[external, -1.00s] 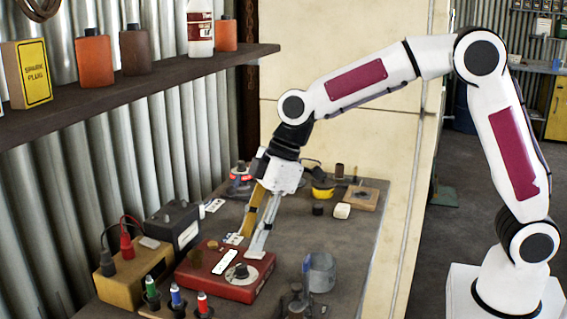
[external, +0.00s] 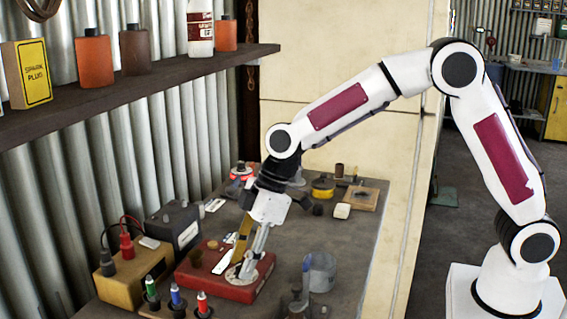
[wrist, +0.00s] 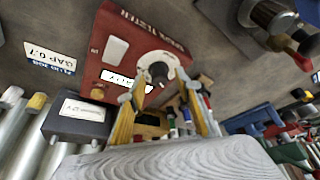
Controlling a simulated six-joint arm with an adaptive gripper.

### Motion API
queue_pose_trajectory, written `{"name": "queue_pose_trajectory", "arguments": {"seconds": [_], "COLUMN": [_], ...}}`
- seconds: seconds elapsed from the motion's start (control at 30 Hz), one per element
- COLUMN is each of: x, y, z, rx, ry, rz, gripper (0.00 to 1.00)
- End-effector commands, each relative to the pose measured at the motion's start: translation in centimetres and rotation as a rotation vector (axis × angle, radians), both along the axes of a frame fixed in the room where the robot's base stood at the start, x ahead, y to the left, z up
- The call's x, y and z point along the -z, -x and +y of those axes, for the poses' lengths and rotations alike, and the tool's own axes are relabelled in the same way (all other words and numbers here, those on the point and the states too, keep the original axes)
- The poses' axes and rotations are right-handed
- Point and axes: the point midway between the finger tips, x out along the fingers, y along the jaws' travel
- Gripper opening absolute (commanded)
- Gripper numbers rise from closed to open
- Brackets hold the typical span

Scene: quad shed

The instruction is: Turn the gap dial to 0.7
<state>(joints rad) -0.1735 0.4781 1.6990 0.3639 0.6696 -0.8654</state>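The red tester box (external: 215,286) lies on the bench, with its round pale dial plate (external: 262,268) at the right end of its top. The wrist view shows the box (wrist: 117,28) and the dial's dark knob (wrist: 158,72). My gripper (external: 242,268) reaches down over the dial and hides much of it. In the wrist view my gripper's fingers (wrist: 156,88) are spread, one on each side of the knob, with gaps visible. Whether a fingertip touches the plate cannot be told. A card reading "GAP 0.7" (wrist: 50,57) lies beside the box. The dial's marks are not readable.
A yellow box (external: 122,278) with red and black leads and a dark battery (external: 174,226) stand left of the tester. Several coloured tools stand in front, including a red-topped one (external: 202,303). A metal cup (external: 320,272) stands to the right. A shelf (external: 130,92) overhangs the left.

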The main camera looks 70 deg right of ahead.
Motion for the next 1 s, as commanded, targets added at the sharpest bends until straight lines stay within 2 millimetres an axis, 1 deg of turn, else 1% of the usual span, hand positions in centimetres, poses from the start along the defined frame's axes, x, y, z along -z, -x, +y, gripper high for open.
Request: {"name": "queue_pose_trajectory", "arguments": {"seconds": [0.03, 0.07, 0.1, 0.17, 0.67, 1.0], "x": [-0.01, -0.01, -0.01, -0.01, -0.01, -0.01], "y": [0.00, 0.00, 0.00, 0.00, 0.02, 0.09], "z": [0.00, 0.00, 0.00, 0.00, 0.00, 0.08], "rx": [0.000, 0.000, 0.000, 0.000, 0.027, 0.129], "ry": [0.000, 0.000, 0.000, 0.000, 0.001, 0.002], "rz": [0.000, 0.000, 0.000, 0.000, -0.001, 0.000], "gripper": [0.32, 0.24, 0.14, 0.00, 0.00, 0.00]}}
